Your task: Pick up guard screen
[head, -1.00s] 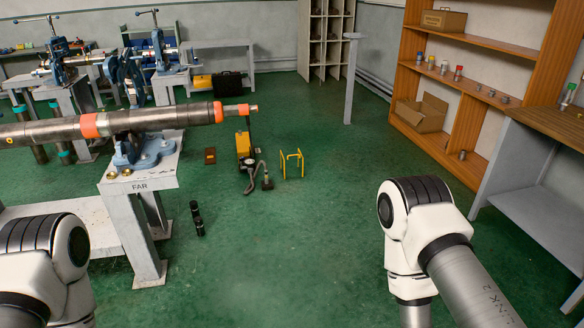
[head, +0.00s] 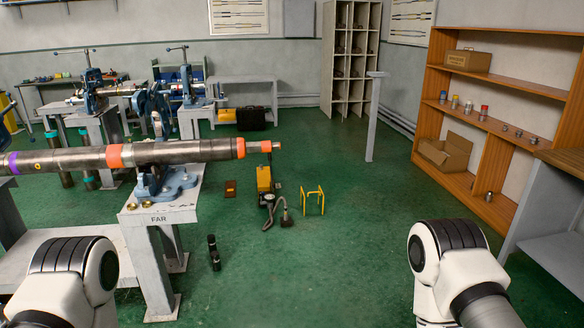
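A small yellow frame (head: 313,201), which looks like the guard screen, stands upright on the green floor right of the middle. It is beside a yellow pump-like unit (head: 264,180) with a dark hose (head: 284,210), apart from it. Both my arms show only as white and dark joints at the lower left and lower right. Neither gripper is in view. No arm is near the yellow frame.
A grey stand marked FAR (head: 158,219) holds a vise (head: 165,180) with a long pipe (head: 70,160) at the left. Wooden shelves (head: 480,130) are at the right.

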